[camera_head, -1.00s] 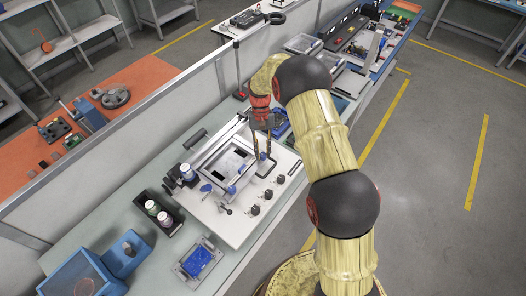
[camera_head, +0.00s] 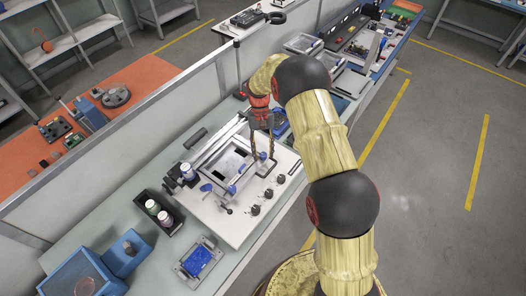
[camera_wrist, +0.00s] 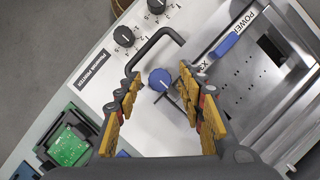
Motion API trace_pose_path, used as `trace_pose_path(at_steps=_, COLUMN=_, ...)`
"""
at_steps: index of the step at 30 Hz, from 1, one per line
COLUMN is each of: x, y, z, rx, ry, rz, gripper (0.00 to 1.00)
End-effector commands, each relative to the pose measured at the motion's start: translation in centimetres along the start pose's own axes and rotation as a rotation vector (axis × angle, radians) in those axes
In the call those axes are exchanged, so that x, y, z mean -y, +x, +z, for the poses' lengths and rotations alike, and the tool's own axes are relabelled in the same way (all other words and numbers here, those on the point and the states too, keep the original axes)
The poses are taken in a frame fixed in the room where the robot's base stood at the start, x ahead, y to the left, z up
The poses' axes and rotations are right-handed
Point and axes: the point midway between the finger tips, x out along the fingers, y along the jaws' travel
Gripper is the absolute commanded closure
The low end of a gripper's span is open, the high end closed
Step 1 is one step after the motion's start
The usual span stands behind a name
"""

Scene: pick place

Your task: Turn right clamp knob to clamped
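The stencil printer (camera_head: 245,229) is a white-based machine on the bench with a grey metal frame. A round blue knob (camera_wrist: 159,79) with a white pointer mark stands on its white surface beside a black wire handle in the wrist view. My gripper (camera_wrist: 160,88) is open, with its yellow fingers on either side of the blue knob and a visible gap to each side. In the head view my gripper (camera_head: 263,157) points down over the right part of the printer. Whether the fingertips reach down to the knob's height cannot be told.
A black handle (camera_wrist: 157,37) rises close to the left finger. A blue lever (camera_wrist: 227,45) lies to the right, near the POWER label. Black dials (camera_head: 268,194) line the printer's front edge. A dark tray with bottles (camera_head: 160,212) stands to the left.

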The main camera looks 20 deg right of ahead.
Motion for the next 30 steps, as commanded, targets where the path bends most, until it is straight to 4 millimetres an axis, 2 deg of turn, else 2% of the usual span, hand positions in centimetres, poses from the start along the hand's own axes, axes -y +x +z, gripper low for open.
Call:
trace_pose_path(at_steps=7, x=0.0, y=-0.1, z=0.0, rx=0.0, ry=0.0, rz=0.0, gripper=0.6)
trace_pose_path(at_steps=11, x=0.0, y=-0.8, z=-0.1, rx=-0.002, ry=0.0, rz=0.0, gripper=0.6)
trace_pose_path(at_steps=14, x=0.0, y=-2.1, z=-0.1, rx=-0.004, ry=0.0, rz=-0.001, gripper=0.6)
trace_pose_path(at_steps=24, x=0.0, y=-8.9, z=-0.1, rx=-0.003, ry=0.001, rz=0.0, gripper=0.6)
trace_pose_path(at_steps=30, x=0.0, y=-11.3, z=-0.1, rx=-0.001, ry=0.001, rz=0.0, gripper=0.6)
